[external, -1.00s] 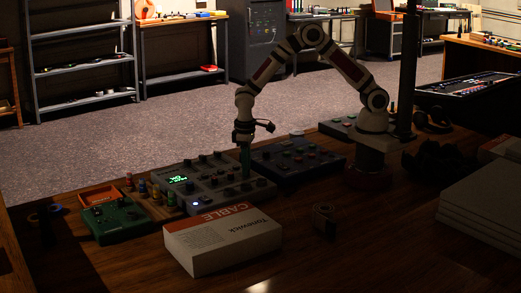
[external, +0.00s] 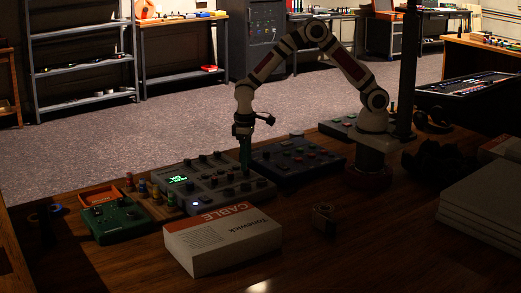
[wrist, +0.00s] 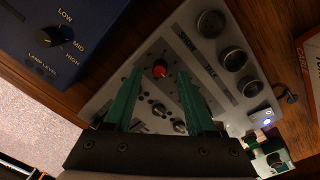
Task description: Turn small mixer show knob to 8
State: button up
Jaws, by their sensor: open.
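The small mixer (external: 225,186) is a grey panel with several dark knobs and a lit green display (external: 177,179). It fills the middle of the wrist view (wrist: 205,95). My gripper (external: 245,173) points straight down over the mixer's right part. In the wrist view its two green fingers (wrist: 160,72) are open, one on each side of a red-topped knob (wrist: 160,68). I cannot tell whether the fingers touch this knob.
A dark blue box with a lamp level knob (wrist: 50,37) stands beside the mixer. A cable book (external: 222,240) lies in front of it. A green box (external: 115,220) and an orange tray (external: 100,195) are at the left. Bare wood shows at the front.

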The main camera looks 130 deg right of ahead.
notch_tip(320, 180, up, 14)
jog(key=shift+w+a+f, duration=0.2)
jog(key=shift+w, duration=0.05)
jog(key=shift+a, duration=0.1)
